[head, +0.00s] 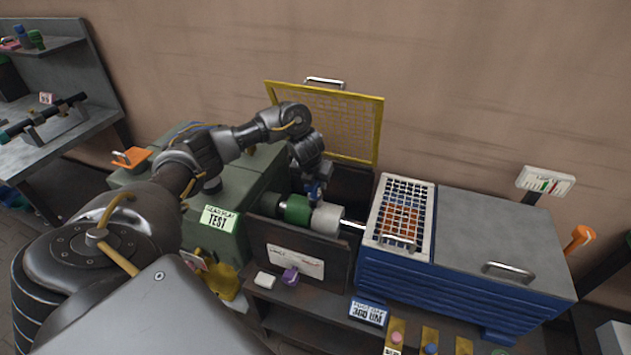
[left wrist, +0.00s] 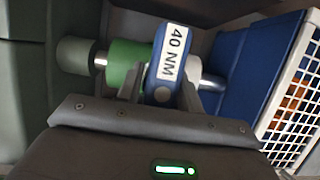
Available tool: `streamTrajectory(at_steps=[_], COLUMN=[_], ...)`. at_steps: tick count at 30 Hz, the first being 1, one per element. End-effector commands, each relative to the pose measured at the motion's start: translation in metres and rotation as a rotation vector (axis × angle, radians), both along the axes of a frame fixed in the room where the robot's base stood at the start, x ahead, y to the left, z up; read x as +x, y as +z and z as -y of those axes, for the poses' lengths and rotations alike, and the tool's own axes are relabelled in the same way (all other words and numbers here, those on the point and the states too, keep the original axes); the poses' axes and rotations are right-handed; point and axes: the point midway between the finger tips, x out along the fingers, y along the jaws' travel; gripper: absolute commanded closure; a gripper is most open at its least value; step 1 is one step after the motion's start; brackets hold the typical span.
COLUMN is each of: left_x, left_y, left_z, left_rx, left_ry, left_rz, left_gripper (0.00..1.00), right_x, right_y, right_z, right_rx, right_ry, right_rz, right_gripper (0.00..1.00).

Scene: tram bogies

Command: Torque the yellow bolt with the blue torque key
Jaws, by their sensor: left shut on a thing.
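My left gripper (head: 315,184) reaches over the open bay of the green test bench. It is shut on the blue torque key (left wrist: 163,72), which carries a white "40 NM" label in the left wrist view. The key stands over a shaft with a green coupling (head: 296,209) and a white coupling (head: 326,217). I cannot tell whether the key touches anything below. No yellow bolt can be made out; the key and gripper hide part of the coupling. My right gripper is not in view.
A raised yellow mesh guard (head: 330,118) stands behind the bay. A blue cabinet (head: 455,290) with a white grille (head: 384,232) stands right of it. The green bench (head: 222,238) with a "TEST" label is on the left.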

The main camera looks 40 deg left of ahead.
Motion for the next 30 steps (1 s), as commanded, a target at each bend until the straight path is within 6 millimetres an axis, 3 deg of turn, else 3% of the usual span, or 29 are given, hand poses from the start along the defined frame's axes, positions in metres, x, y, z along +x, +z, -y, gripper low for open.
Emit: streamTrajectory(at_steps=[16, 30], left_x=[0.001, 0.001], left_y=[-0.001, 0.001], left_z=[0.0, 0.0], left_rx=[-0.006, -0.006], left_ry=[-0.151, -0.178], left_rz=[0.004, 0.004], left_gripper=[1.0, 1.0], right_x=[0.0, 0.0], right_y=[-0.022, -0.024], right_z=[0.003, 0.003], right_rx=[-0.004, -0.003], right_ry=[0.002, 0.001], right_rz=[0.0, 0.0], right_gripper=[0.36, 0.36])
